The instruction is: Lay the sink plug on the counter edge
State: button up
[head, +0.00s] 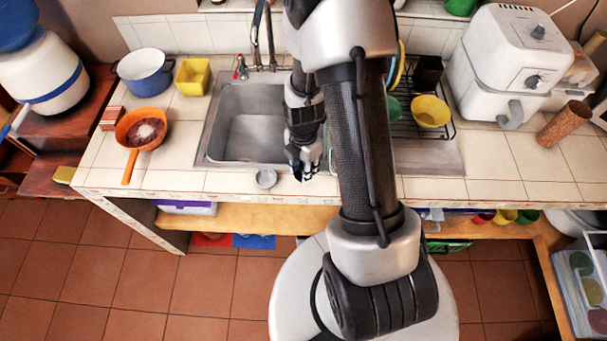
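A small round grey piece, which looks like the sink plug (266,178), lies on the white tiled counter (235,183) close to its front edge, just in front of the sink (250,138). My gripper (303,172) points down at the front rim of the sink, a short way to the right of the plug and apart from it. The fingers are small and dark here, so I cannot tell whether they are open or shut. My arm hides the right part of the sink.
An orange pan (141,128), a yellow square container (193,76) and a blue-and-white pot (145,72) stand left of the sink. A dish rack (432,132) with a yellow bowl (430,111) and a white air fryer (510,62) stand right. The counter's front left is clear.

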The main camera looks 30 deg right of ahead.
notch_tip(320, 180, down, 4)
jog(key=shift+f+b, duration=0.1)
jog(key=shift+b, duration=0.3)
jog(key=o, duration=0.6)
jog(key=shift+c, duration=0.2)
jog(key=o, duration=0.5)
jog(key=shift+c, duration=0.2)
